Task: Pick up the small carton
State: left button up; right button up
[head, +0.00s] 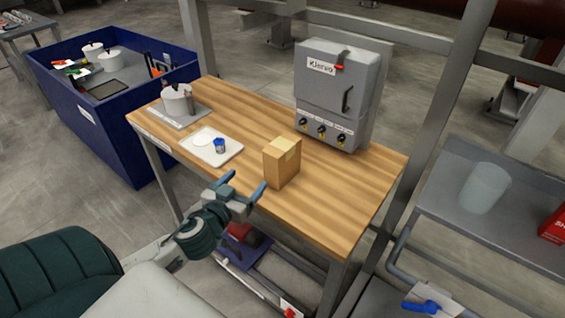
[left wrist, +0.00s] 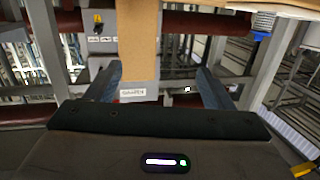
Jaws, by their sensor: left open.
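The small carton (head: 282,162) is a brown box with a lighter tape strip on top. It stands upright on the wooden table (head: 340,190), near the front edge. My left gripper (head: 246,186) is open, with its blue fingers apart, in front of the table edge and to the left of the carton. In the left wrist view the carton (left wrist: 138,40) shows ahead, above and between the fingertips (left wrist: 158,85). It looks apart from both fingers. My right gripper is not in view.
A white pot (head: 177,100) stands at the table's left end. A grey cabinet (head: 340,95) stands behind the carton. A blue bin (head: 105,125) is at left.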

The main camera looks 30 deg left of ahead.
aim_at(279, 147)
pick_arm(q)
jog(key=w+r+h, duration=0.1)
jog(key=w+d+r+m+t+h, duration=0.1)
jog(key=w+r+m+h+p, duration=0.1)
jog(key=shift+d+h, duration=0.25)
jog(key=shift+h, duration=0.05)
jog(key=w+p, duration=0.2)
jog(key=w, duration=0.1)
jog(key=shift+w+d, duration=0.1)
jog(key=shift+w, duration=0.15)
jog(key=shift+w+d+f+p, duration=0.1)
jog(key=shift+w+p, duration=0.35)
jog(key=shift+w, duration=0.05)
jog(key=shift+w+r+p, duration=0.4)
jog(key=shift+w+p, duration=0.35)
jog(key=shift+p, duration=0.15)
jog(key=shift+w+d+r+p, duration=0.15)
jog(key=shift+w+p, duration=0.2)
jog(key=shift+w, duration=0.4)
jog(key=shift+w+f, duration=0.2)
jog(key=shift+w, duration=0.9)
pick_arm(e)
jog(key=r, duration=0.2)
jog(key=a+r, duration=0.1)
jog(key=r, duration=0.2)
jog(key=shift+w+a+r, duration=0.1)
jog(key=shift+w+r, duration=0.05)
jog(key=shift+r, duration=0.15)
